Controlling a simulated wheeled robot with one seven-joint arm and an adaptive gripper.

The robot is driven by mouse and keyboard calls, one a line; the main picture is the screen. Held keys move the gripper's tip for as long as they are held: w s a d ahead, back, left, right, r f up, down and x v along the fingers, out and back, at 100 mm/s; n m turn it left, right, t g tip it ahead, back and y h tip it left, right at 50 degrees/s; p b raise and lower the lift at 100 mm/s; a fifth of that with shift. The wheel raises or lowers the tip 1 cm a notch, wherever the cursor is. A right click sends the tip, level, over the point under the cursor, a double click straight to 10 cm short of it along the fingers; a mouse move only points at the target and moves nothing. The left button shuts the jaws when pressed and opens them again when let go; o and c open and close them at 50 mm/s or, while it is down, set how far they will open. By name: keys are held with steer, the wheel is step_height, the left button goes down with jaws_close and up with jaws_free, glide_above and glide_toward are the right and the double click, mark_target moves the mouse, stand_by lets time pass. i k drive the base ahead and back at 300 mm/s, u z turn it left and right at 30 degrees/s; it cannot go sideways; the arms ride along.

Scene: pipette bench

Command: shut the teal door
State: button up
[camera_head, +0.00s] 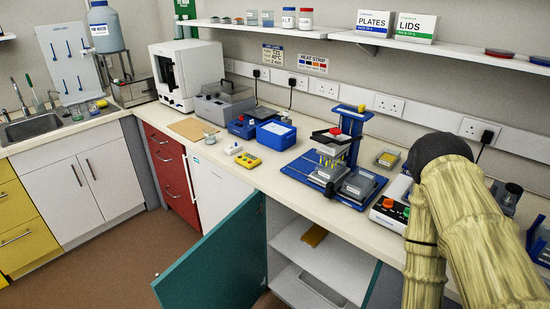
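The teal door (218,262) stands wide open at the lower middle, swung out from the cabinet under the bench. Its hinge side is at the cabinet's left edge, and its free edge reaches out toward the lower left. A small handle or knob shows near that edge. The open cabinet (290,241) shows white shelves inside. A narrow teal strip (373,284) shows at the opening's right side; I cannot tell what it belongs to. My arm, in a yellowish sleeve, fills the right side. My gripper is out of view.
The bench above holds a blue pipetting station (330,170), a blue box (276,133) and a control box (389,213). Brown floor (120,265) lies clear left of the door.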

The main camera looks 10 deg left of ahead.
mark_target(226, 269)
steer(key=u, duration=2.4)
steer(key=i, duration=3.1)
steer(key=z, duration=4.05)
steer(key=i, duration=0.5)
